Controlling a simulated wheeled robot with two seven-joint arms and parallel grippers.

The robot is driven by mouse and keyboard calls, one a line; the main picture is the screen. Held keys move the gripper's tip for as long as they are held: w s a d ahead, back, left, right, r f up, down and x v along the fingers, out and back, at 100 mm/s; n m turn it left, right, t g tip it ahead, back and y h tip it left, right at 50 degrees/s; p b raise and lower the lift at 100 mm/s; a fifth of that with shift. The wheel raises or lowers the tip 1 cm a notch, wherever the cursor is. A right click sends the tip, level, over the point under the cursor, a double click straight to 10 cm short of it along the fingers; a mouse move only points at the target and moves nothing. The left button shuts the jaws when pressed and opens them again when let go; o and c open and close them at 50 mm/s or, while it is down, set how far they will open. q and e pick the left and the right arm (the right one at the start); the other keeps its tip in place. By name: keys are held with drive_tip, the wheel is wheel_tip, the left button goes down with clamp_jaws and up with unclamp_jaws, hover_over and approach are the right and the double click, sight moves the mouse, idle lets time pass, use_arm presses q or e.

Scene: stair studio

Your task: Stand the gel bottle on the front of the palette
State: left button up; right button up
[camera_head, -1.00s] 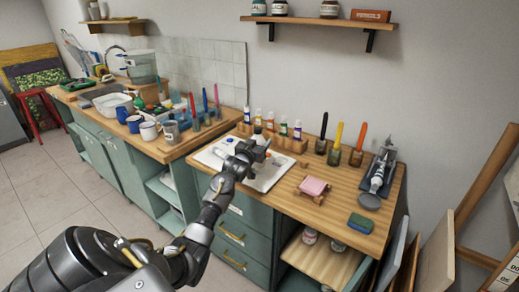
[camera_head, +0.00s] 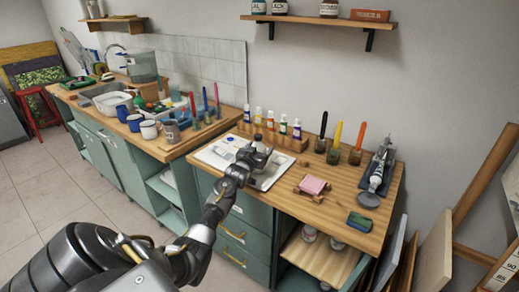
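The white palette (camera_head: 218,150) lies on the wooden worktop, with blue and other paint spots on it. My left gripper (camera_head: 257,156) is over the right part of the palette, reaching in from the front. A small pale bottle, which looks like the gel bottle (camera_head: 258,146), shows between its fingers, and the gripper appears shut on it. The gripper hides the lower part of the bottle, so I cannot tell whether its base touches the palette. My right gripper is not in view.
A rack of paint bottles (camera_head: 283,140) stands behind the palette. Right of it are brushes in jars (camera_head: 334,156), a pink sponge on a wooden rest (camera_head: 313,186), a green-blue sponge (camera_head: 359,222) and a grey stand (camera_head: 377,173). Mugs (camera_head: 149,130) stand on the left counter.

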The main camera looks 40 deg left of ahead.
use_arm(q)
drive_tip(key=shift+r, duration=0.2)
drive_tip(key=shift+s+d+f, duration=0.1)
drive_tip(key=shift+s+f, duration=0.05)
drive_tip(key=shift+s, duration=0.1)
drive_tip(key=b+v, duration=0.1)
drive_tip(key=v, duration=1)
drive_tip(key=shift+s, duration=0.2)
